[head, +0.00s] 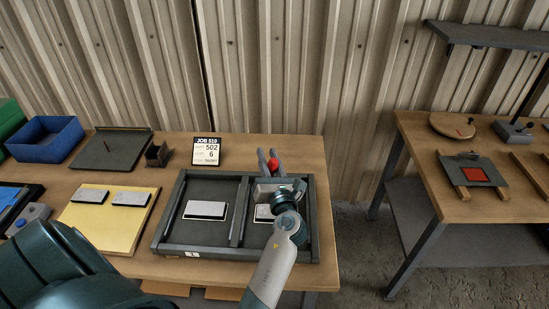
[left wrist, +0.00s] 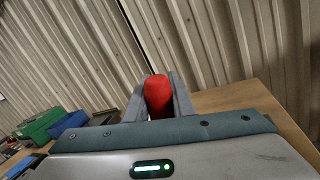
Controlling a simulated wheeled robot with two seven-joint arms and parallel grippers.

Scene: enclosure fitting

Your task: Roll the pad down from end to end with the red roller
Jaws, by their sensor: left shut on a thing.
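My left gripper (head: 268,160) is over the right compartment of the dark two-part tray (head: 160,236), near its back edge. It is shut on the red roller (head: 273,165); the rounded red end also shows between the fingers in the left wrist view (left wrist: 158,96). A pale pad (head: 263,213) lies in the right compartment, partly hidden by my wrist. Another pale pad (head: 205,210) lies flat in the left compartment. I cannot tell whether the roller touches anything below. My right gripper is not in view.
Two pale pads (head: 90,196) lie on a yellow board (head: 103,235) left of the tray. A job card (head: 206,152), a small dark block (head: 158,154), a dark plate (head: 112,149) and a blue bin (head: 45,139) stand behind. A second bench (head: 440,205) is across a gap.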

